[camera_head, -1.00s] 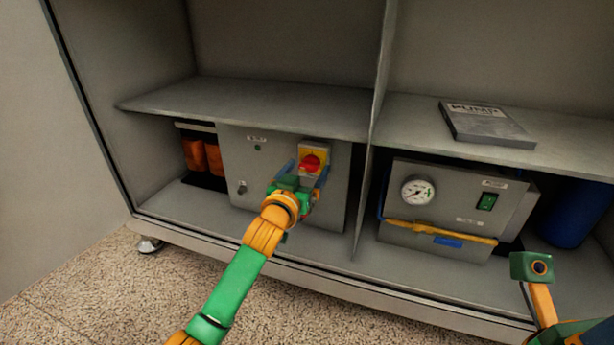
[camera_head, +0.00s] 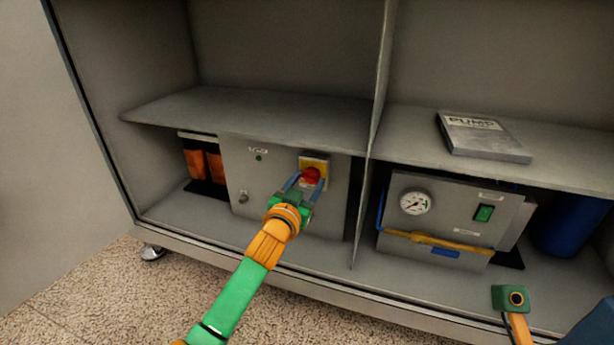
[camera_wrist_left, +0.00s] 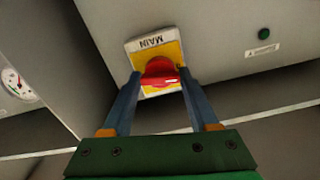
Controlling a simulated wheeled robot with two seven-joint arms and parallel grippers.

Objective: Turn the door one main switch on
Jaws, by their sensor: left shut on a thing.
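The main switch is a red knob (camera_head: 311,175) on a yellow plate on the front of a grey box (camera_head: 240,180) in the lower left bay. In the left wrist view the red knob (camera_wrist_left: 160,72) sits on the yellow plate (camera_wrist_left: 150,50) marked MAIN. My left gripper (camera_head: 304,182) is at the knob, its two blue fingers on either side of it. In the left wrist view the left gripper (camera_wrist_left: 158,84) is shut on the knob. My right arm shows at the lower right; its fingers are not in view.
A divider (camera_head: 369,180) separates the bays. A PUMP book (camera_head: 485,137) lies on the right shelf. A blue cylinder (camera_head: 572,225) stands far right.

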